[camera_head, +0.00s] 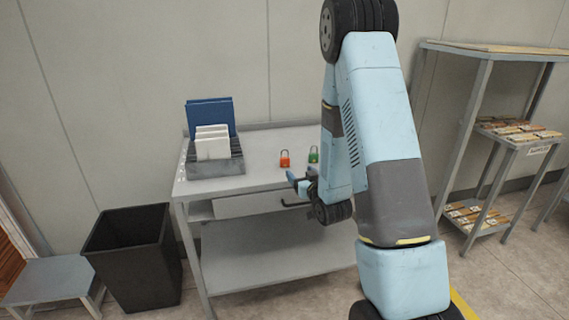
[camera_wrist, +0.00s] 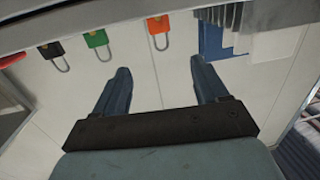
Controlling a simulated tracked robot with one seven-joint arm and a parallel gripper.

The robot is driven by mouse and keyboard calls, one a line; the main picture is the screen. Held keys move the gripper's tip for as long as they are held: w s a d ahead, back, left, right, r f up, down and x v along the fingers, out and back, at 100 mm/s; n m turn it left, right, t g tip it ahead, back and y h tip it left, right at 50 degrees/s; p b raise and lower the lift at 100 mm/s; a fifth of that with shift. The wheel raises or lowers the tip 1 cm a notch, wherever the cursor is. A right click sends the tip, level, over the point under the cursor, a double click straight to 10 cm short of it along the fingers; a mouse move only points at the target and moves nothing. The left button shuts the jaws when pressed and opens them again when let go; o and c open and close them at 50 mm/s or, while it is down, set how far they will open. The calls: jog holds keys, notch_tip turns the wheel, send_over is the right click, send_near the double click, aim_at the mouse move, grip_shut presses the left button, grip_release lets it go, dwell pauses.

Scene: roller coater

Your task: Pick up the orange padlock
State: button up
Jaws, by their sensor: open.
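The orange padlock (camera_head: 285,160) stands on top of the grey workbench (camera_head: 258,180), right of the rack. In the wrist view the orange padlock (camera_wrist: 158,25) is near the top edge with its shackle hanging down the picture, so that view looks upside down. My gripper (camera_head: 298,181) is at the bench's front edge, close to the padlock but apart from it. In the wrist view my gripper (camera_wrist: 160,75) has its two blue fingers spread and empty, and the orange padlock lies beyond the gap between them.
A green padlock (camera_head: 313,154) stands right of the orange one. A black padlock (camera_wrist: 51,50) shows beyond it in the wrist view. A rack (camera_head: 232,168) with blue and white plates is at the bench's left. A black bin (camera_head: 130,255) stands left; shelves (camera_head: 478,95) stand right.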

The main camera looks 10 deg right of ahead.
aim_at(287, 159)
jog(key=shift+t, duration=0.3)
jog(key=w, duration=0.4)
jog(key=w+a, duration=0.1)
jog(key=w, duration=0.4)
jog(key=w+f, duration=0.1)
jog(key=w, duration=0.3)
jog(key=shift+w+a, duration=0.15)
jog(key=shift+a, duration=0.25)
jog(key=c, duration=1.2)
jog(key=shift+r, duration=0.1)
